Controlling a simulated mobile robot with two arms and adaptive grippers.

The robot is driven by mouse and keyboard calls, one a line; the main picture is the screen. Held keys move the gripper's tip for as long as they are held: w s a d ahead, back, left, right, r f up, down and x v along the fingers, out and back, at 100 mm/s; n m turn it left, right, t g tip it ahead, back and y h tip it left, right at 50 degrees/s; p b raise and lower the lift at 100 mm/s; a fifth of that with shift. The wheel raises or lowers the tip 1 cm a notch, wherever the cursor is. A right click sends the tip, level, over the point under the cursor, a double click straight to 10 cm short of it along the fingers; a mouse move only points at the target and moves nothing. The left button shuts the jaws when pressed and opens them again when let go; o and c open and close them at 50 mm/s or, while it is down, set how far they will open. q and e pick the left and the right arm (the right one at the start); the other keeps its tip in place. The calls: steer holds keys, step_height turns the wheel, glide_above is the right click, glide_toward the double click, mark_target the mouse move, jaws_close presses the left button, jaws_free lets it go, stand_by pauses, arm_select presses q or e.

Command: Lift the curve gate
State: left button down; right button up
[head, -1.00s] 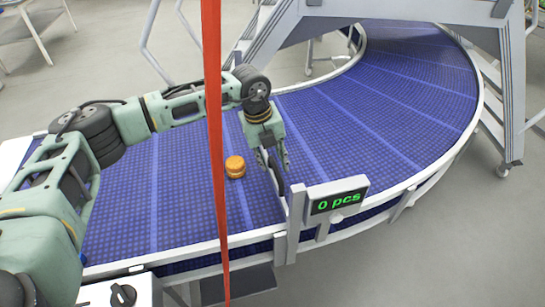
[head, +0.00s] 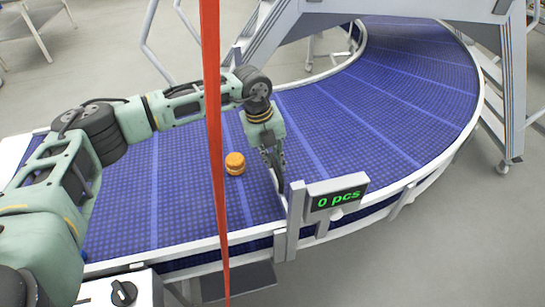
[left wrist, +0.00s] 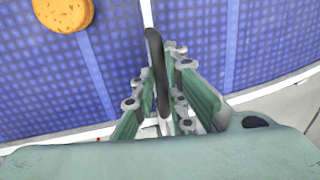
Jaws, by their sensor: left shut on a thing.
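My left gripper (head: 279,184) is over the blue belt beside the display post, pointing down. It is shut on the black handle of the curve gate. In the left wrist view the dark handle (left wrist: 156,72) runs between the fingers of the gripper (left wrist: 166,62). A thin white strip of the curve gate (left wrist: 148,14) shows beyond the fingertips; most of the gate is hidden by the gripper. Orange-brown filled rounds (head: 235,164) stand on the belt just left of the gripper, apart from it. My right gripper is not in view.
The curved blue conveyor (head: 390,105) bends away to the upper right under a grey metal stair frame (head: 514,90). A display (head: 338,199) reading "0 pcs" stands at the near rail. A red strap (head: 213,120) hangs in front of the belt. A black knob (head: 123,293) is at lower left.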

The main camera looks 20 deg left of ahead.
arm_select(q)
step_height(320, 180, up, 12)
steer(key=p, duration=0.2)
steer(key=shift+w, duration=0.1)
steer(key=c, duration=1.8)
jaws_free()
steer(key=shift+f, duration=0.15)
step_height(320, 180, up, 12)
steer(key=s+a, duration=0.1)
steer(key=a, duration=0.1)
steer(key=shift+s, duration=0.25)
steer(key=shift+f, duration=0.2)
